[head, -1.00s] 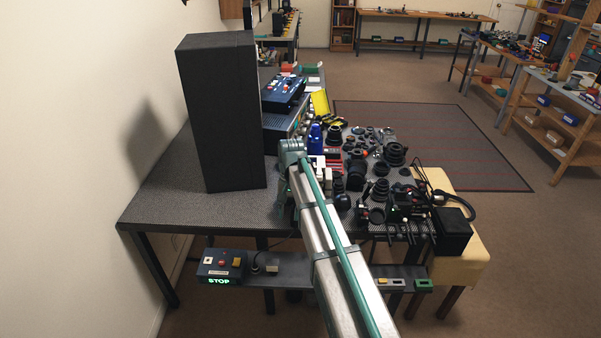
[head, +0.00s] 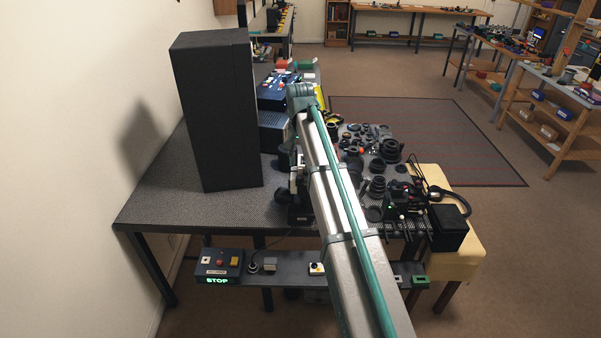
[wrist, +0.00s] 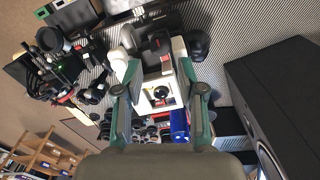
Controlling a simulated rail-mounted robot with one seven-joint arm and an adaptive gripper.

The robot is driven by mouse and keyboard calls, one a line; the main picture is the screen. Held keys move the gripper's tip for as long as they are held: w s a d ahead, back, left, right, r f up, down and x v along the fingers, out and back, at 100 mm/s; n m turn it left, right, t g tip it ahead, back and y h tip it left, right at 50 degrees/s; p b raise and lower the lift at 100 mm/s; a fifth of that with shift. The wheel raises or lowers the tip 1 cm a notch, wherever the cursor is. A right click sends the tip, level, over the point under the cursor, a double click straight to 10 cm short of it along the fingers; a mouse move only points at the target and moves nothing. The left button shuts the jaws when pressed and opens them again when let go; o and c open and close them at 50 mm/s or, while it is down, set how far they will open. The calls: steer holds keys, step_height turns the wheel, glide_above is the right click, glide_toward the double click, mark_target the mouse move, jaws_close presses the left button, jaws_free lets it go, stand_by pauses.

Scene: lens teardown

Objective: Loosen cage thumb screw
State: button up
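The camera rig (head: 402,195), with black parts and small rods, stands at the right front of the bench. It shows at the upper left of the wrist view (wrist: 48,62). I cannot pick out its cage thumb screw in either view. My gripper (wrist: 158,68) is open, its two teal fingers well apart. Below it, between the fingers in the wrist view, is a white device (wrist: 179,88) with a black round part and a red mark. I cannot tell whether the fingers touch it. In the head view my arm hides most of the gripper.
A tall black box (head: 215,115) stands on the bench's left, close to my arm. Lens parts (head: 376,187) crowd the bench to the right. A yellow-topped stand (head: 455,255) adjoins the right end. A control box with a lit STOP sign (head: 218,268) is on the lower shelf.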

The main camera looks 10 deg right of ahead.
mark_target(300, 176)
steer(key=shift+f+p, duration=0.7)
steer(key=shift+f, duration=2.3)
steer(key=shift+c, duration=0.2)
jaws_close()
